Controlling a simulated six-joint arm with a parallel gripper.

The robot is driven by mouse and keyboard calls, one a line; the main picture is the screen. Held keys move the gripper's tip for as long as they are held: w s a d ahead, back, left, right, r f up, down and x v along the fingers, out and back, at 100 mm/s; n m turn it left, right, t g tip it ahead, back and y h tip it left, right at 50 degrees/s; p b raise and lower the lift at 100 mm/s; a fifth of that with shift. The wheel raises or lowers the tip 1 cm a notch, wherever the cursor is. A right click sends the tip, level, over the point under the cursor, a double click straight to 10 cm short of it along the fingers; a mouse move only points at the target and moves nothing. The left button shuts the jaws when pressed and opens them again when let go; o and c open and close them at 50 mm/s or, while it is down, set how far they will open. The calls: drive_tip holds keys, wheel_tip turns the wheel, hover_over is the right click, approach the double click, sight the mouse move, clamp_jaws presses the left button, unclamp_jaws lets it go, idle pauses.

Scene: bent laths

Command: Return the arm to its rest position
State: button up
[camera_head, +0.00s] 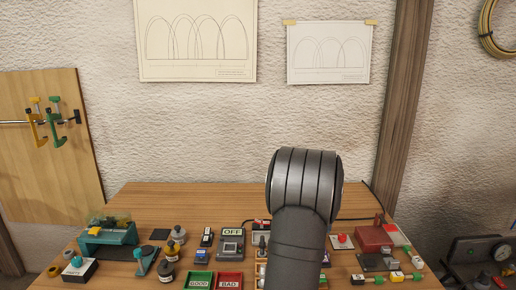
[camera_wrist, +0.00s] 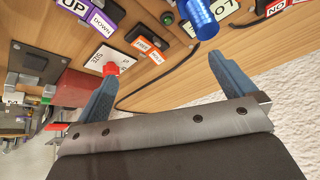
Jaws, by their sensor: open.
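My gripper (camera_wrist: 165,68) shows in the wrist view with its two blue fingers spread wide apart. It is open and nothing is held between the fingers. The wooden bench top (camera_wrist: 155,88) shows beyond and between them. In the head view my dark grey arm rises from the bottom edge, right of centre, in front of the bench (camera_head: 205,192). The arm hides my gripper in that view, and also part of the middle of the bench.
A green GOOD tray (camera_head: 198,281) and a red BAD tray (camera_head: 230,281) sit at the bench front. An OFF device (camera_head: 231,243) stands behind them. A teal machine (camera_head: 108,234) is left, a red box (camera_head: 374,236) right. The bench's back strip looks mostly clear.

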drive_tip(key=shift+w+d+m+g+y, duration=0.3)
drive_tip(key=shift+w+d+g+y, duration=0.1)
drive_tip(key=shift+w+d+g, duration=1.45)
drive_tip(key=c, duration=1.3)
drive_tip(key=shift+c, duration=0.2)
